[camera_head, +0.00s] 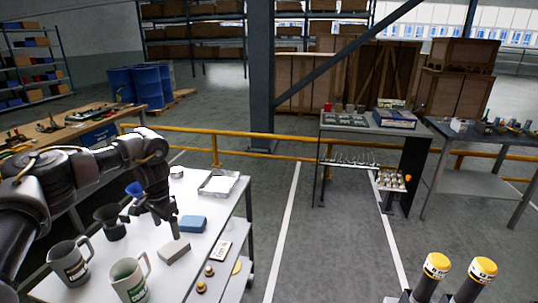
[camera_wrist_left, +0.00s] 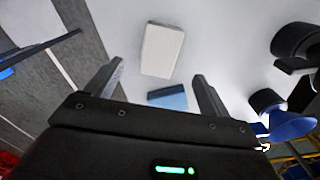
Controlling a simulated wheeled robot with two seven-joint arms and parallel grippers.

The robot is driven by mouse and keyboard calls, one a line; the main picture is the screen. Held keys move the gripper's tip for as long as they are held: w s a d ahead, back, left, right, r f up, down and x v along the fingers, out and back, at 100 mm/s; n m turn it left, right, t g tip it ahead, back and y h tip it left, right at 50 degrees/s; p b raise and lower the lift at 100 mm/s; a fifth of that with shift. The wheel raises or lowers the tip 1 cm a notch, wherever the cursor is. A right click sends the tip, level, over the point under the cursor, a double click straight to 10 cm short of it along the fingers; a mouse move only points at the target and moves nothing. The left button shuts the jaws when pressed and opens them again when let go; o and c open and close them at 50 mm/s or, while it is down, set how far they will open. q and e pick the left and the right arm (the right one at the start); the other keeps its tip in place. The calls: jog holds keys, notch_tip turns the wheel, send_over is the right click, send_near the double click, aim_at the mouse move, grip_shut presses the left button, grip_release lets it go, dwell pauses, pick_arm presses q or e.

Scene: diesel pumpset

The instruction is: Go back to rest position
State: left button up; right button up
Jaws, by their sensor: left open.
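My left gripper (camera_head: 156,221) hangs above the white table (camera_head: 212,212) in the head view, its fingers pointing down. Its fingers are apart with nothing between them; the left wrist view shows this gripper (camera_wrist_left: 158,72) open too. A light grey block (camera_head: 174,251) lies on the table below and beside the fingers. A blue block (camera_head: 193,224) lies just right of it. In the left wrist view the grey block (camera_wrist_left: 162,50) and the blue block (camera_wrist_left: 168,97) lie apart from the fingers. My right gripper is not in view.
Two mugs (camera_head: 130,280) (camera_head: 69,264) stand at the table's front left. A dark funnel-like cup (camera_head: 110,222) stands near the gripper. A tray (camera_head: 218,183) lies at the back. A yellow rail (camera_head: 250,138) runs behind. Floor right of the table is open.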

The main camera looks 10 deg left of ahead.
aim_at(172, 247)
pick_arm(q)
notch_tip(172, 247, down, 10)
jog(key=shift+r+b, duration=0.25)
jog(key=shift+b, duration=0.6)
